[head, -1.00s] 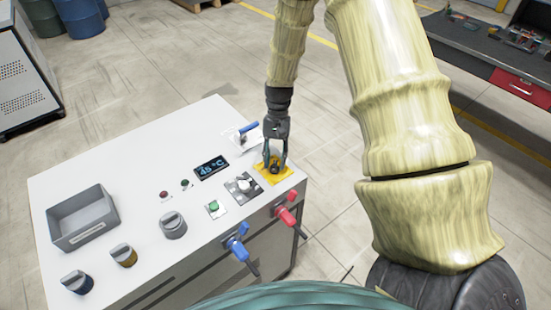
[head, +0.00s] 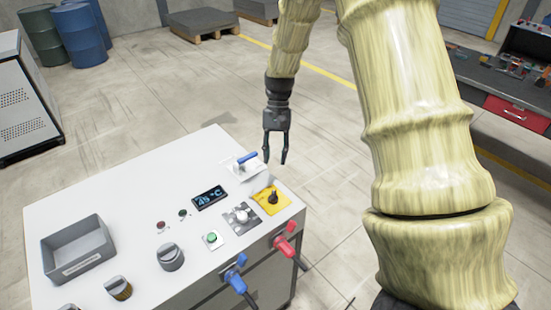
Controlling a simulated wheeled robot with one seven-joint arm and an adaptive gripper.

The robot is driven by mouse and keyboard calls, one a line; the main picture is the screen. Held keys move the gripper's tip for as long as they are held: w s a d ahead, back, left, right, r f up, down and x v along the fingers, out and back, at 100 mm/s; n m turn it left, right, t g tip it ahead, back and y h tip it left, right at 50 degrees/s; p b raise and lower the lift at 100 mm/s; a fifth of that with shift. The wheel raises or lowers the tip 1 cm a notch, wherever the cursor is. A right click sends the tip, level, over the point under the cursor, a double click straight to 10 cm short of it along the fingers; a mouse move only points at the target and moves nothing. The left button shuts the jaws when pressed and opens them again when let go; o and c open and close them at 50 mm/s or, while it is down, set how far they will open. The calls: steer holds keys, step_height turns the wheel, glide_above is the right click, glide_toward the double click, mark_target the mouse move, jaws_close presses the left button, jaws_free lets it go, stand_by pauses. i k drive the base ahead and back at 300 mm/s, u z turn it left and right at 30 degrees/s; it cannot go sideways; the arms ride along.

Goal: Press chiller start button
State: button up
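The chiller (head: 120,190) is a white-topped cabinet at the lower left of the head view. A green button (head: 212,238) sits on a small pale plate near its front edge. My gripper (head: 274,161) hangs pointing down above the chiller's back right edge, above and behind the yellow plate. Its two fingers are apart with nothing between them. The yellow plate (head: 285,204) carries a black knob (head: 272,196). A display (head: 209,197) reads 45 °C. My gripper is clear of the green button, which lies to its lower left.
A silver knob (head: 241,215), a blue-handled lever (head: 247,158) and small dark red (head: 161,225) and dark green (head: 182,214) lamps stand on the top. A grey tray (head: 76,250) is at left. Blue (head: 235,270) and red (head: 287,240) valves stick out in front.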

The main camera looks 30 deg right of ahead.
mark_target(212, 236)
steer(key=k, duration=1)
